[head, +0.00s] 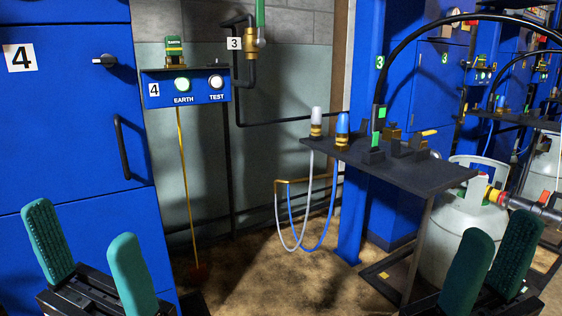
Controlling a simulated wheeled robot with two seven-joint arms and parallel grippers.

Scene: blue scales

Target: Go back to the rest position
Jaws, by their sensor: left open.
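My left gripper (86,256) is at the lower left of the head view, in front of the blue cabinet (65,150). Its two green fingers stand apart with nothing between them. My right gripper (490,268) is at the lower right, in front of the white gas cylinder (462,220). Its two green fingers also stand apart, with a gap between them and no object seen in it. Neither gripper appears to touch anything.
A dark shelf (430,178) at the right carries a white-topped plug (316,122), a blue-topped plug (342,130) and connectors. A blue control box (188,88) with EARTH and TEST lights is on the wall. Brown floor (265,275) is open between the grippers.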

